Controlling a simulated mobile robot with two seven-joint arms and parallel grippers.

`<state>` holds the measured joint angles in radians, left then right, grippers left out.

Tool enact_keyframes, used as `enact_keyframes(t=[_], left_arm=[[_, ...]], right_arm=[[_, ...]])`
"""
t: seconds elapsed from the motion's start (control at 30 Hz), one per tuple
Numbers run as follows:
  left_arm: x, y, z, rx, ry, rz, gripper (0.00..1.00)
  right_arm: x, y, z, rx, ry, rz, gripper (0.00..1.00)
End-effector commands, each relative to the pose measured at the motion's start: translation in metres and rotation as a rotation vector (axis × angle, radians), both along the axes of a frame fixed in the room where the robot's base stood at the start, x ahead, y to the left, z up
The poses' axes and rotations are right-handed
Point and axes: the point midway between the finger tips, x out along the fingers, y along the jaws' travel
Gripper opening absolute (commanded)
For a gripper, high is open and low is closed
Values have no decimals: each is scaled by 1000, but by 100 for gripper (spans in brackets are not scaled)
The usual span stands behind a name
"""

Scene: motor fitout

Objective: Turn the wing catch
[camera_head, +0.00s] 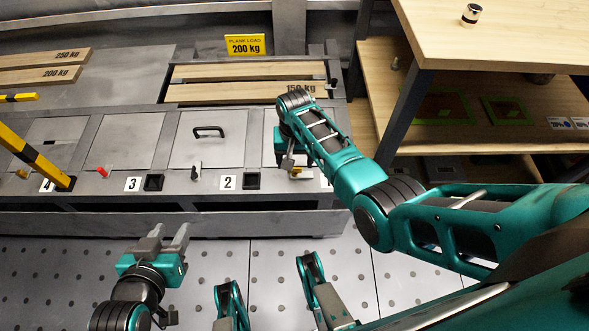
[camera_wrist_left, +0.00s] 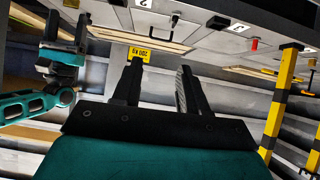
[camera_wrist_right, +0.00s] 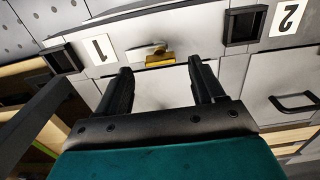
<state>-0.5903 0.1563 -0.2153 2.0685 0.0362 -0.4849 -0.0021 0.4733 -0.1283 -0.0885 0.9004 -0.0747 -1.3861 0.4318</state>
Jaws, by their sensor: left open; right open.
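A wing catch with a yellow part and a grey metal part (camera_wrist_right: 158,58) sits on the front frame of hatch 1, beside the number 1 label (camera_wrist_right: 100,49). In the head view the catch (camera_head: 296,173) is partly hidden by my right gripper (camera_head: 288,163). My right gripper is open, and in the right wrist view its fingertips (camera_wrist_right: 160,66) point at the catch from either side, just short of it or level with it; contact is unclear. My left gripper (camera_head: 166,236) is open and empty over the perforated floor, in front of the bench.
Hatch 2 (camera_head: 209,137) has a black handle and a dark catch (camera_head: 196,171). Hatch 3 has a red catch (camera_head: 104,171). A yellow-black post (camera_head: 36,157) stands at left. A wooden table (camera_head: 500,45) stands at right. Planks (camera_head: 246,93) lie behind the hatches.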

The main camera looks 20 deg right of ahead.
Motion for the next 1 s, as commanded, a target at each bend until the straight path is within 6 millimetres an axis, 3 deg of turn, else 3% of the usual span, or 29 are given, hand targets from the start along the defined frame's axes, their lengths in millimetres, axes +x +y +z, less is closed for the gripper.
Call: enact_keyframes(t=[0.03, 0.2, 0.57, 1.0], left_arm=[[-1, 0, -9, 0, 3, -1, 43], [0, -3, -10, -6, 10, -5, 43], [4, -9, -2, -25, -4, -2, 43], [4, -8, -3, -20, -4, -4, 43]], right_arm=[[0, 0, -12, 0, 0, 0, 68], [0, 0, -26, 0, -1, -1, 68], [0, 0, -28, 1, -1, 0, 68], [0, 0, -28, 0, -1, 0, 26]])
